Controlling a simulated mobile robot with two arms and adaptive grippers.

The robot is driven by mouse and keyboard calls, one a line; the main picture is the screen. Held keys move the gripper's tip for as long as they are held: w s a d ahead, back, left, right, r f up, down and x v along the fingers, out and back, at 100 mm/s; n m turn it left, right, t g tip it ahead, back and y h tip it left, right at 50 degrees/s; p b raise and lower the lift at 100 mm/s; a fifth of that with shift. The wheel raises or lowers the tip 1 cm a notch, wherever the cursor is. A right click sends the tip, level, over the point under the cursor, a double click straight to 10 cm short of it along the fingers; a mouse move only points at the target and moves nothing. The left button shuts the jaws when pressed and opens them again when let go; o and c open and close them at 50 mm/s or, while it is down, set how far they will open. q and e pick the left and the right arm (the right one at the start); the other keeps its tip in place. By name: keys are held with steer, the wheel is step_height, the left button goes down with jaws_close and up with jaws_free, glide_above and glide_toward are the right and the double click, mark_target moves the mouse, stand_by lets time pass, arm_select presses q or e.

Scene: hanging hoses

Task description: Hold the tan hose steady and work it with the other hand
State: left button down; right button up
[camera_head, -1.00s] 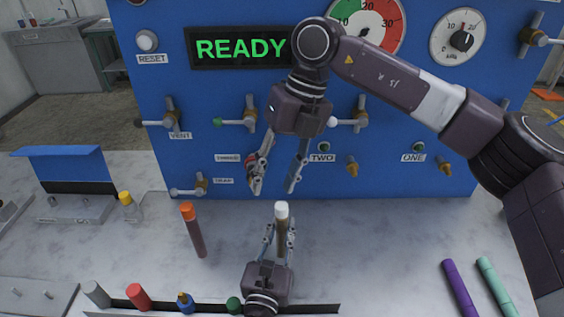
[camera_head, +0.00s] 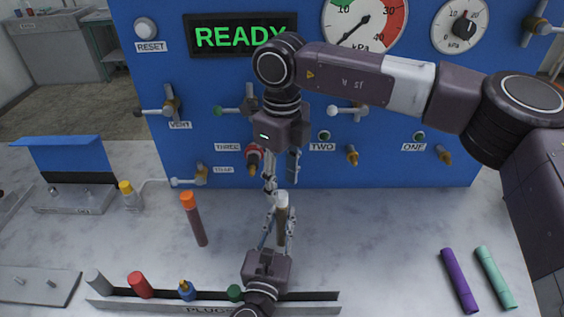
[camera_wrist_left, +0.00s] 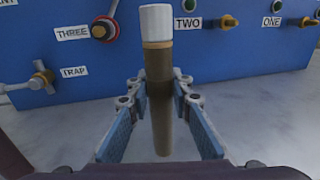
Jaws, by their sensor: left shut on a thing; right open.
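The tan hose (camera_head: 281,226) stands upright in front of the blue panel, with a white cap on its top end. My left gripper (camera_head: 278,226) is shut on it from the near side. In the left wrist view, the hose (camera_wrist_left: 159,95) rises between the two fingers with its white cap at the top. My right gripper (camera_head: 281,186) is open just above and behind the hose top, its fingers pointing down. I cannot tell whether it touches the white cap.
A plug rack (camera_head: 210,308) with coloured plugs lies in front. Purple (camera_head: 458,280) and teal (camera_head: 494,277) hoses lie at right. The panel's valves and ports (camera_head: 352,155) stick out behind.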

mark_target(282, 194)
steer(key=shift+f, duration=2.05)
steer(key=shift+c, duration=0.2)
jaws_close()
steer(key=shift+r, duration=0.7)
steer(key=shift+r, duration=2.25)
steer(key=shift+r, duration=0.15)
